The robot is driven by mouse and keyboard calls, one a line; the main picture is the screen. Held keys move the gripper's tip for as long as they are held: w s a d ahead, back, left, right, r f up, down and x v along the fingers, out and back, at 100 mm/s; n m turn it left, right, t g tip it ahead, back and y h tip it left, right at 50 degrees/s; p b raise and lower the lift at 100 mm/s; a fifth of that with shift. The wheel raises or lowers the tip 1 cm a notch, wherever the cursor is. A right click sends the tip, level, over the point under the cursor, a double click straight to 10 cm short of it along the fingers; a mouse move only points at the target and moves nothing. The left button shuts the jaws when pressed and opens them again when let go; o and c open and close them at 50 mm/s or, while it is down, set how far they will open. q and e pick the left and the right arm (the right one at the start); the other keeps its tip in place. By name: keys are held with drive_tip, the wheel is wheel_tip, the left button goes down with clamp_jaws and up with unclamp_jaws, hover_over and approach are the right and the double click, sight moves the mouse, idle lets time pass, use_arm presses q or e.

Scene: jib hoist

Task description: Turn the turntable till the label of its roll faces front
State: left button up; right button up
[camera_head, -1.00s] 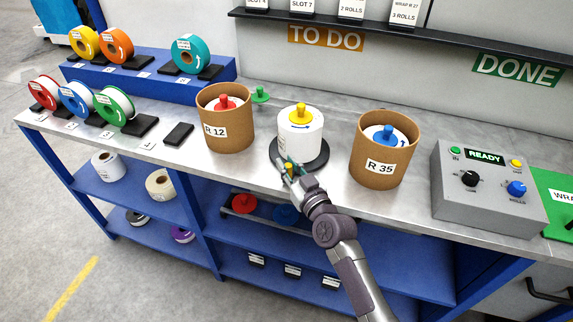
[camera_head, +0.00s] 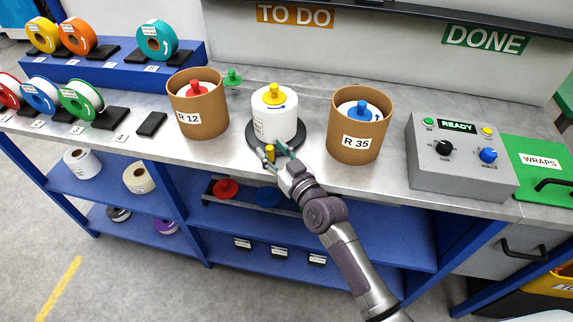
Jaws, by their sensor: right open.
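The black turntable (camera_head: 251,137) stands on the steel bench between two brown tubs. A white roll (camera_head: 284,129) with a yellow knob (camera_head: 274,94) sits upright on it. A small yellow peg (camera_head: 269,153) stands at the turntable's front rim. My right gripper (camera_head: 276,150) is open at this peg, its fingers close beside it; contact cannot be told. My left gripper is not in view.
The tubs R 12 (camera_head: 200,120) and R 35 (camera_head: 353,145) stand close on either side. A grey control box (camera_head: 455,173) reading READY is at the right. Coloured reels stand at the left. A lower blue shelf is under the bench.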

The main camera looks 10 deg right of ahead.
drive_tip(key=v, duration=1)
drive_tip(key=shift+s+d, duration=0.15)
drive_tip(key=shift+s, duration=0.05)
drive_tip(key=shift+c, duration=0.3)
